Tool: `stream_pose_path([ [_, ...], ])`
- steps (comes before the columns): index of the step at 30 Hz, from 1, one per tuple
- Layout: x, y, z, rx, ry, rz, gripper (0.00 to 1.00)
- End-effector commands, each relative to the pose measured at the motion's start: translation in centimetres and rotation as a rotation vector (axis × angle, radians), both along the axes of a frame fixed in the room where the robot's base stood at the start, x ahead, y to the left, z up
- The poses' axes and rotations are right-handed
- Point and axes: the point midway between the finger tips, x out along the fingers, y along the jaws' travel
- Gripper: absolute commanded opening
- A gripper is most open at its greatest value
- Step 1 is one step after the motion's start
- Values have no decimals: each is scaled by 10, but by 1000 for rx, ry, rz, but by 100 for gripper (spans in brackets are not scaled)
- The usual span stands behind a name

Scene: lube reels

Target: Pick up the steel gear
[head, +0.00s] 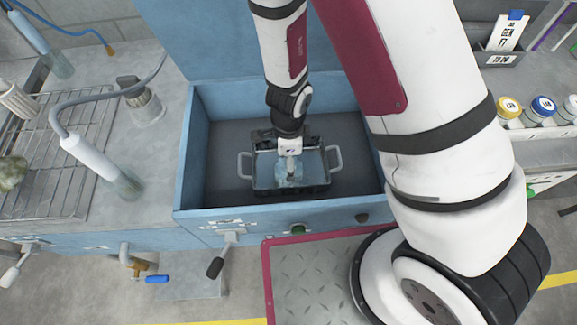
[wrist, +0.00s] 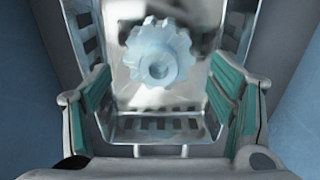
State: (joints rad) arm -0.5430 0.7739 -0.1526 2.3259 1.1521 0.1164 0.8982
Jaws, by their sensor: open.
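The steel gear (wrist: 158,55) shows in the wrist view as a pale, bluish toothed wheel with a round hub and a centre hole. It is inside a metal basket (wrist: 160,128) with slotted walls. My gripper (wrist: 160,100) is open, its two green-padded fingers to the left and right, with the gear ahead between them and apart from both pads. In the head view my gripper (head: 289,160) points down into the basket (head: 262,172), where a pale bluish shape around it is probably the gear, too unclear to be sure.
The basket has a handle on each side and stands in a blue open tank (head: 192,150) with raised walls. Several capped jars (head: 543,108) stand at the right.

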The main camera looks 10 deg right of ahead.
Motion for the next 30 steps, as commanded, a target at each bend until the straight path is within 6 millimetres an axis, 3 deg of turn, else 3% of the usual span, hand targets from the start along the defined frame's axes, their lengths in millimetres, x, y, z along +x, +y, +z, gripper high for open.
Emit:
stream_pose_path([
  [9,-2,-1,-29,-1,4,-2,77],
  [21,-1,0,-35,0,0,0,77],
  [23,-1,0,-35,0,0,0,68],
  [30,-1,0,-35,0,0,0,13],
])
